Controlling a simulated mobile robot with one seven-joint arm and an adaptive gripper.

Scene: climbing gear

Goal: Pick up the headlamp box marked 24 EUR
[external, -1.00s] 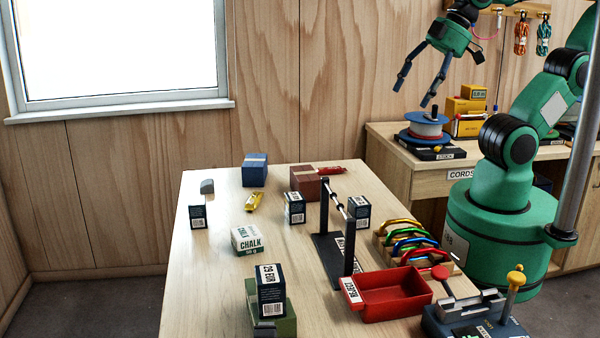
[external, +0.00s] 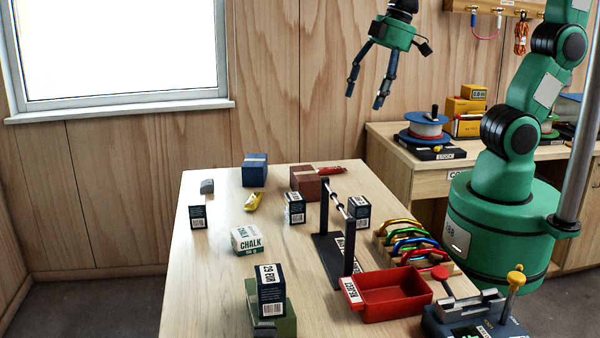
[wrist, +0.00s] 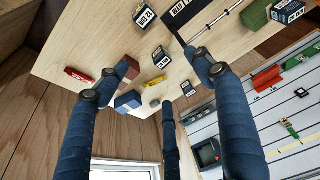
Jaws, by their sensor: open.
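Several dark boxes with white labels stand on the wooden table: one at the left (external: 198,217), one in the middle (external: 294,208), one right of the black rack (external: 358,211), and one at the front (external: 271,290) on a green block. The front one's top label ends in EUR; its number looks like 29, but I cannot be sure. The middle box (wrist: 160,57) and left box (wrist: 187,88) also show between my fingers in the wrist view. My gripper (external: 364,98) is open and empty, high above the table's far edge.
The black rack (external: 332,240) with its raised bar stands mid-table. A chalk box (external: 247,240), blue box (external: 255,175), brown box (external: 304,180) and yellow item (external: 253,201) lie around. A red tray (external: 393,295) and coloured carabiners (external: 408,240) are at the right.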

